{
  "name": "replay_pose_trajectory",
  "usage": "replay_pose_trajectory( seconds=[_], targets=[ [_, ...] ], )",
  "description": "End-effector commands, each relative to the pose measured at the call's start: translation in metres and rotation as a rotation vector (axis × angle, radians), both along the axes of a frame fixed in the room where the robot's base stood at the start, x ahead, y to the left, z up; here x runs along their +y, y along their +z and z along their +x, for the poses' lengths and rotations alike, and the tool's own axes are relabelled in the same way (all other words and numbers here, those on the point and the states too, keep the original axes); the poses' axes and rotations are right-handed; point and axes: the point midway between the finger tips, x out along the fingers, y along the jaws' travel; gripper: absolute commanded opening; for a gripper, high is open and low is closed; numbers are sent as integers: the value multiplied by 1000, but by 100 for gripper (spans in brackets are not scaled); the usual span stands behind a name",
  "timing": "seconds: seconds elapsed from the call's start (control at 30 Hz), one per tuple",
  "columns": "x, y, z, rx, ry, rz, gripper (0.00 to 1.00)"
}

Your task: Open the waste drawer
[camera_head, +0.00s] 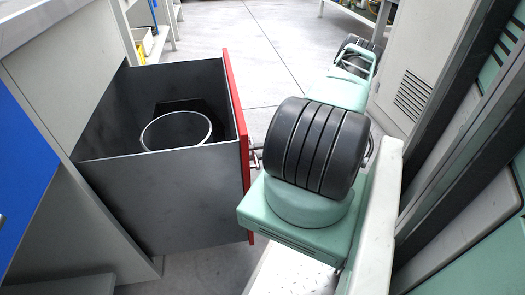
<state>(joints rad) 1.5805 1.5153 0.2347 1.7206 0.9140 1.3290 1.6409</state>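The waste drawer (160,195) stands pulled well out from the counter on the left, with its open top showing. It has dark grey walls and a red front panel (238,130). A round bin (175,131) with a pale rim sits inside it. A metal handle (255,155) sticks out from the right face of the red front, partly hidden behind my mint and black arm. I cannot make out my gripper or its fingers, so I cannot tell whether it touches the handle.
The counter (52,85) with a blue panel (22,165) is at the left. A grey cabinet with a vent (412,95) stands at the right. Free floor (260,50) lies beyond the drawer. Shelving with a yellow item (141,52) is at the back left.

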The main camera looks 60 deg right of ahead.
Motion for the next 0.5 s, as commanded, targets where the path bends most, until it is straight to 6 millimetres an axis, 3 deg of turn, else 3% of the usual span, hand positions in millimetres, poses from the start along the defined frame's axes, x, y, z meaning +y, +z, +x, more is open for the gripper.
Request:
replay_pose_trajectory(
  seconds=[0.17,0.5],
  targets=[
    [-12,1,-15,0,-3,-3,33],
    [-60,1,-77,3,-4,-3,33]
  ],
)
